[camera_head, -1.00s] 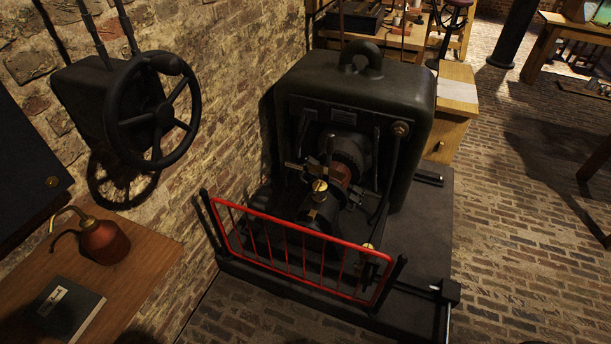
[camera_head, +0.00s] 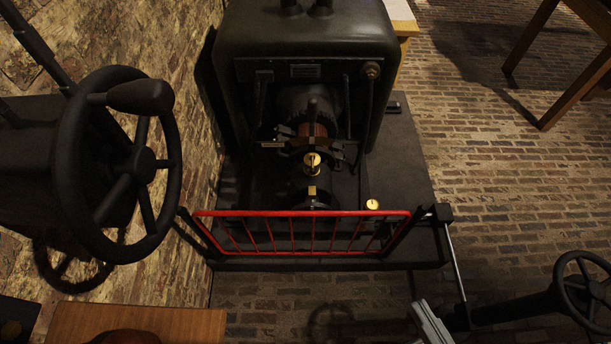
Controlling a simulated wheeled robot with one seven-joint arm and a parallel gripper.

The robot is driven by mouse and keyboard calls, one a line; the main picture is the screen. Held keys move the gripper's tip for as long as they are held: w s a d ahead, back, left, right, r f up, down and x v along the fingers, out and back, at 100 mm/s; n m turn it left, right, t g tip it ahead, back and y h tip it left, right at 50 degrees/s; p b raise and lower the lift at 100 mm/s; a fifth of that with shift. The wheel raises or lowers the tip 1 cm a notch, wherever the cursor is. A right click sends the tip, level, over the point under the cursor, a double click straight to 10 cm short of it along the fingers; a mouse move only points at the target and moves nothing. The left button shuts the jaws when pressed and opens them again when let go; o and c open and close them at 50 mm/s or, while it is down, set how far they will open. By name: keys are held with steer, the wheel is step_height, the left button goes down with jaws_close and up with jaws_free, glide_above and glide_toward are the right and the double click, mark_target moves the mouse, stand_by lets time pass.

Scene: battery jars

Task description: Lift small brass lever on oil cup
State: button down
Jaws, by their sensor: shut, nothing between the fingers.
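The brass oil cup (camera_head: 311,168) stands upright on the dark bearing in front of the machine's shaft, near the middle of the view. A small brass piece shows at its top, but the lever is too small to tell its position.
A red guard rail (camera_head: 300,214) stands in front of the machine (camera_head: 312,38). A large black handwheel (camera_head: 140,160) is close on the left, another handwheel (camera_head: 585,290) at lower right. A wooden tabletop (camera_head: 180,322) is at lower left.

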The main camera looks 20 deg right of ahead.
steer(key=w+a+f+n+g+y+b, duration=0.1)
steer(key=w+f+n+b, duration=0.1)
steer(key=w+f+n, duration=0.7)
steer(key=w+a+f+n+g+b, duration=0.1)
steer(key=w+a+f+n+b, duration=0.1)
steer(key=w+f+n, duration=0.65)
steer(key=w+a+f+n+h+b, duration=0.1)
steer(key=w+f+n, duration=0.2)
steer(key=w+n, duration=0.2)
steer(key=w+a+f+n+h+b, duration=0.1)
steer(key=w+a+f+n+h, duration=0.1)
steer(key=w+n, duration=0.4)
steer(key=w+f, duration=0.1)
steer(key=w, duration=0.3)
steer(key=shift+w+a+f, duration=0.3)
steer(key=shift+w+f, duration=0.1)
